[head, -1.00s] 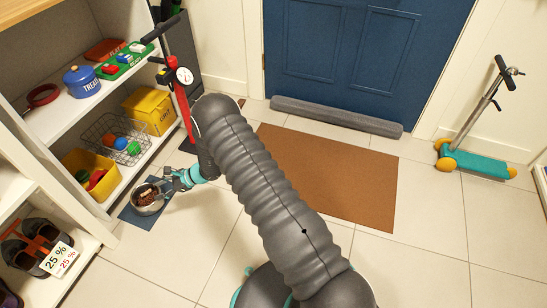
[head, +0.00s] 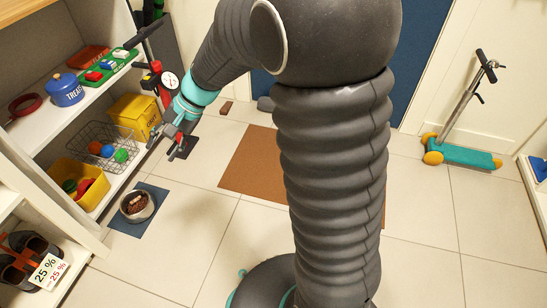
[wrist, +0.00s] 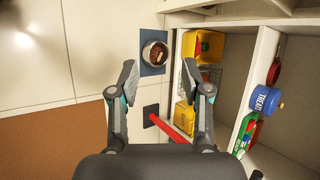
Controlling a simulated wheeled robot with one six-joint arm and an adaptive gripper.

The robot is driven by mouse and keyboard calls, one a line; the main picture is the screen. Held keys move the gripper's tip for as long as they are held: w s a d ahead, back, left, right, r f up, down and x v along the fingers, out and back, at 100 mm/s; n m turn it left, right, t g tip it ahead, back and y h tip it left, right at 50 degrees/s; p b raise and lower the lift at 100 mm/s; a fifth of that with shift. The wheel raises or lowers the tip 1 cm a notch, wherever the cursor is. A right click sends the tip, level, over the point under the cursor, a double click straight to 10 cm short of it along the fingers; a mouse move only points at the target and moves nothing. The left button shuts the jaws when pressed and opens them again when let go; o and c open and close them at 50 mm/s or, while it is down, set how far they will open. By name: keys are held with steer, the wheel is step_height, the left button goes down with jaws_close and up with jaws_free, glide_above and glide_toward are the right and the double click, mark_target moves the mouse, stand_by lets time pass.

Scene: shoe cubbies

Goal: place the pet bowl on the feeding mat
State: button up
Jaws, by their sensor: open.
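The pet bowl (head: 137,206) is a metal bowl with brown food in it. It stands upright on the blue feeding mat (head: 124,226), on the floor beside the shelf. In the wrist view the bowl (wrist: 155,54) rests on the mat (wrist: 148,70), beyond my fingers. My gripper (head: 168,147) is open and empty, raised above the floor and behind the bowl in the head view. It does not touch the bowl. In the wrist view both spread fingers (wrist: 166,80) show with nothing between them.
Shelves at left hold a wire basket (head: 88,146), a yellow bin of balls (head: 72,190), a yellow box (head: 130,115) and a blue treats jar (head: 66,92). A red pump (head: 163,97) stands near my gripper.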

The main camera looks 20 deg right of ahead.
steer(key=s+d+r+n+t+h, duration=0.2)
steer(key=s+d+r+n+h, duration=0.1)
steer(key=s+d, duration=0.6)
steer(key=s+d+r+n+t+h, duration=0.2)
steer(key=s+d+r+h, duration=0.3)
steer(key=s+d, duration=0.5)
steer(key=shift+s+r+n+t, duration=0.25)
steer(key=shift+s+n+t, duration=0.2)
steer(key=shift+s, duration=0.65)
steer(key=shift+r, duration=0.1)
step_height(320, 180, up, 6)
steer(key=p, duration=0.6)
steer(key=shift+r, duration=0.1)
